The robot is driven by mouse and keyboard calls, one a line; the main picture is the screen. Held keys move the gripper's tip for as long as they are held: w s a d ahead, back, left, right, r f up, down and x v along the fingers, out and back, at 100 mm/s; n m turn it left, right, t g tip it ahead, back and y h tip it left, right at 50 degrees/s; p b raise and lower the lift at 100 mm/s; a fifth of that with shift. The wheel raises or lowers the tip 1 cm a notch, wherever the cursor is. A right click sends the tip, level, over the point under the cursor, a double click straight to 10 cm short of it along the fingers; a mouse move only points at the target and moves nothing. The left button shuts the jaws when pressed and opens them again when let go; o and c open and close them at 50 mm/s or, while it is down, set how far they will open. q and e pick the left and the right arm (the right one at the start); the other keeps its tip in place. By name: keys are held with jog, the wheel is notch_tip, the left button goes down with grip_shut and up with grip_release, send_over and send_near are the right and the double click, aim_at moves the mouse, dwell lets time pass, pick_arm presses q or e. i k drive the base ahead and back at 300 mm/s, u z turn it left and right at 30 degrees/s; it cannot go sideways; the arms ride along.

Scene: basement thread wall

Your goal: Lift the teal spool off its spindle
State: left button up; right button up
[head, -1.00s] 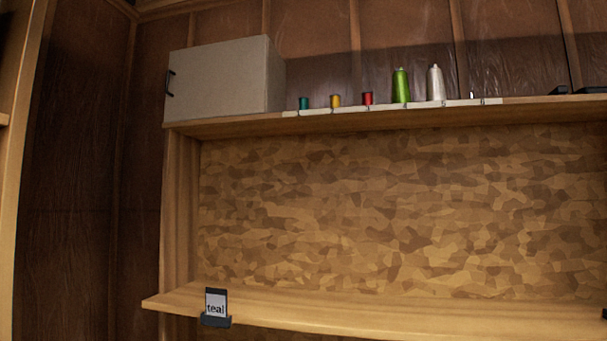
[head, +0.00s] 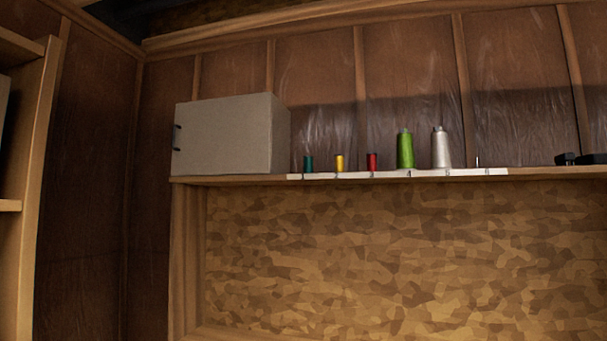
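The teal spool (head: 308,164) is small and stands upright at the left end of a white spindle strip (head: 430,173) on the upper shelf. Its spindle is hidden inside it. A yellow spool (head: 339,163) and a red spool (head: 372,162) stand to its right on the same strip. Neither of my grippers is in the head view.
A grey cabinet (head: 225,135) stands on the upper shelf (head: 245,180), left of the teal spool. A green cone (head: 405,150), a white cone (head: 441,148) and a bare spindle (head: 477,162) are farther right. Dark objects (head: 580,159) lie at the right end.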

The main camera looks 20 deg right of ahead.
aim_at(309, 161)
jog(key=z, duration=0.05)
jog(key=k, duration=1.2)
jog(key=u, duration=0.45)
jog(key=i, duration=0.55)
jog(key=u, duration=0.65)
jog(key=i, duration=0.9)
jog(key=z, duration=0.75)
jog(key=i, duration=0.7)
jog(key=z, duration=0.7)
